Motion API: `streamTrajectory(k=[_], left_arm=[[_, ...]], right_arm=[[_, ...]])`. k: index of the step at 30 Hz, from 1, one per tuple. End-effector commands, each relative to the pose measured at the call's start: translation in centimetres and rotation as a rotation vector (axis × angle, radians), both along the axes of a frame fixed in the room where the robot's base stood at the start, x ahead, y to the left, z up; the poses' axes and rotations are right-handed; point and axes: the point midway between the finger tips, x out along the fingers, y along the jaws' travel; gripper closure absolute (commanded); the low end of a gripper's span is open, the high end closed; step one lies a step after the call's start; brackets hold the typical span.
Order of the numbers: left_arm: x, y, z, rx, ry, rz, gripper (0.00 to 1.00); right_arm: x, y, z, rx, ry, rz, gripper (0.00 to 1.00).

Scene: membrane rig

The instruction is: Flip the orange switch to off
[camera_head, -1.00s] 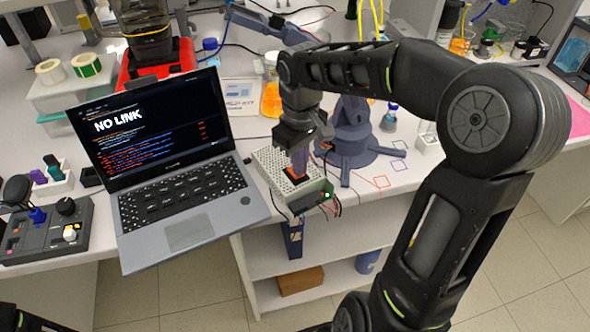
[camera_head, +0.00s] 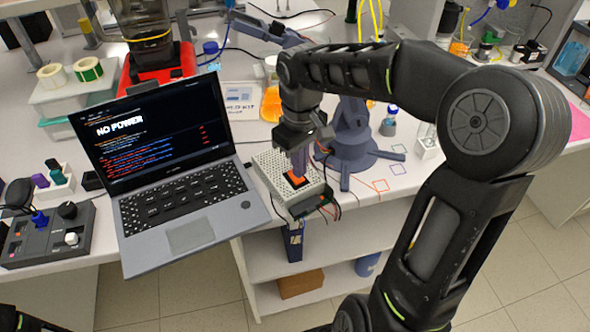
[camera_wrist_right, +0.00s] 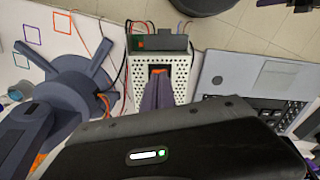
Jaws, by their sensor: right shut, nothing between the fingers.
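The orange switch (camera_head: 297,179) sits in a dark recess on top of a pale perforated box (camera_head: 267,163) at the table's front edge. In the right wrist view the orange switch (camera_wrist_right: 158,71) shows just beyond my fingertips, in the perforated box (camera_wrist_right: 184,75). My right gripper (camera_head: 299,172) is shut and empty, pointing down at the switch; its fingers (camera_wrist_right: 158,88) partly hide it. I cannot tell whether the tips touch it. The laptop (camera_head: 160,160) screen reads "NO POWER". My left gripper is not in view.
The laptop stands close left of the box. A grey-blue small robot arm base (camera_head: 352,145) stands right behind it. Wires hang from the box front. A control panel (camera_head: 48,238) lies at far left. Shelves (camera_head: 310,259) are below the table edge.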

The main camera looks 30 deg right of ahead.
Motion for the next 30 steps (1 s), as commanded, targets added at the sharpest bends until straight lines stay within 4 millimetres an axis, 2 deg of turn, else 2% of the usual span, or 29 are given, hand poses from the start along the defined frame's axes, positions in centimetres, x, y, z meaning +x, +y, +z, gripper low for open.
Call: streamTrajectory(k=[1, 15, 30], left_arm=[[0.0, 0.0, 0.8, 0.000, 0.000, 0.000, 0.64], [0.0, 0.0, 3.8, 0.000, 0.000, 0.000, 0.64], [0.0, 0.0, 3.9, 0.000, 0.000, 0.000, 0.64]], right_arm=[[0.0, 0.0, 0.9, 0.000, -0.001, 0.000, 1.00], [0.0, 0.0, 4.8, -0.001, -0.001, 0.000, 1.00], [0.0, 0.0, 5.0, 0.000, 0.000, -0.001, 1.00]])
